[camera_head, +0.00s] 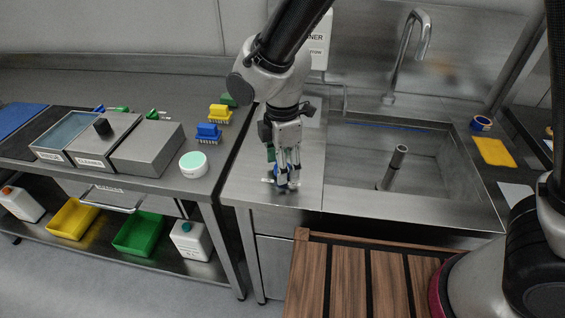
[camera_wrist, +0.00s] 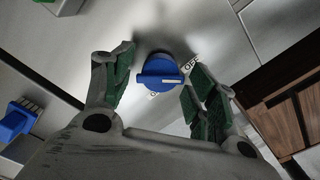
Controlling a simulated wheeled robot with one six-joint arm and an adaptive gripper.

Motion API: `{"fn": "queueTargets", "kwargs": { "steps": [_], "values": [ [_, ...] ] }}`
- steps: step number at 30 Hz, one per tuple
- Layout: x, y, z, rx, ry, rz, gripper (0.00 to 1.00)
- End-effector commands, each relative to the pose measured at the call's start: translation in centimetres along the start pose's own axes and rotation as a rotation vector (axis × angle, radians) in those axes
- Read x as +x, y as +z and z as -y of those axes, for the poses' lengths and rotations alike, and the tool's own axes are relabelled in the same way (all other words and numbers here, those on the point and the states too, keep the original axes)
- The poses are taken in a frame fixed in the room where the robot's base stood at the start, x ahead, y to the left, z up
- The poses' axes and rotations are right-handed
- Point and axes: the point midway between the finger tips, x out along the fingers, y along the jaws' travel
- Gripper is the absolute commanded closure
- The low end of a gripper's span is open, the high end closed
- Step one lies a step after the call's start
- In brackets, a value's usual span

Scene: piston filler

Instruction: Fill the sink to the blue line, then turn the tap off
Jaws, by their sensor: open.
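The sink (camera_head: 345,186) is a steel basin at the right in the head view. A blue line (camera_head: 375,127) runs along its back wall. The curved spout (camera_head: 408,50) hangs above it, and I see no stream from it. A grey standpipe (camera_head: 394,166) stands in the basin; I cannot make out a water surface. The blue tap knob (camera_wrist: 160,74) has a raised bar lying nearly level in the wrist view, with an "OFF" label at its right and another label partly hidden. My gripper (camera_head: 283,178) is open, pointing down over the knob, its fingers either side of it.
A slatted wooden board (camera_head: 350,275) lies in front of the sink. The left counter holds steel bins (camera_head: 145,150), a round tub (camera_head: 193,164) and brushes (camera_head: 208,133). A yellow cloth (camera_head: 494,152) and a tape roll (camera_head: 481,124) lie right of the sink.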

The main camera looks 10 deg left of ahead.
Motion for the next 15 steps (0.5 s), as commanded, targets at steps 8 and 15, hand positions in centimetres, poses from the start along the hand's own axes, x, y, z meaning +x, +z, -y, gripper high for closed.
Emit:
{"fn": "queueTargets", "kwargs": {
  "steps": [8,15],
  "values": [
    [0.33,0.02,0.01,0.001,0.0,0.0,0.42],
    [0.3,0.01,0.01,0.001,0.0,0.0,0.82]
  ]
}}
